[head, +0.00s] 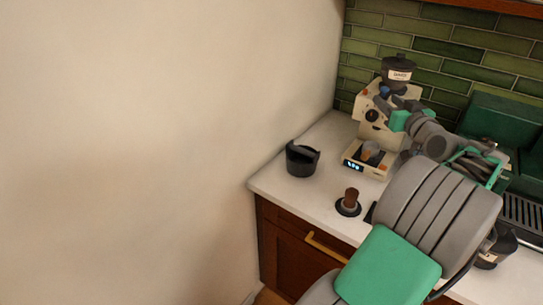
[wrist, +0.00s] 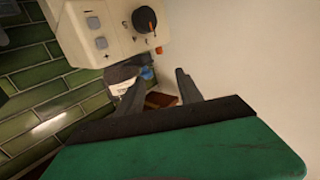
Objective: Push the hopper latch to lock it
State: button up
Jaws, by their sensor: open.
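The cream grinder (head: 369,112) stands at the back of the counter against the green tiles. Its dark hopper (head: 398,72) with a white label sits on top. A small blue latch (head: 384,91) shows at the hopper's base. In the wrist view the latch (wrist: 147,73) lies beside the hopper (wrist: 122,76), below the grinder body (wrist: 112,30). My gripper (head: 384,103) is just in front of the latch, open. In the wrist view my gripper (wrist: 159,76) has its fingers apart, with the latch nearer the left finger. Whether a finger touches the latch I cannot tell.
A black knock cup (head: 301,159) and a tamper (head: 350,202) with a brown handle stand on the white counter (head: 271,181). A small scale (head: 364,161) sits before the grinder. The wall (head: 170,130) bounds the left; a green machine (head: 497,125) is at right.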

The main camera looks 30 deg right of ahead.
jog(key=w+a+f+n+g+y, duration=0.15)
jog(key=w+a+f, duration=0.35)
jog(key=a, duration=0.7)
jog(key=w+a+f+n+g+y, duration=0.1)
jog(key=w+a+f+g+y, duration=0.25)
jog(key=w+a, duration=0.55)
jog(key=s+a+f+g, duration=0.1)
jog(key=s+a+f, duration=0.1)
jog(key=a, duration=0.3)
jog(key=s+a+f+b, duration=0.1)
jog(key=a, duration=0.5)
jog(key=shift+s+a+f+g+y, duration=0.15)
jog(key=shift+s+f+g+y, duration=0.2)
jog(key=shift+s+g+y, duration=0.05)
jog(key=shift+n, duration=0.25)
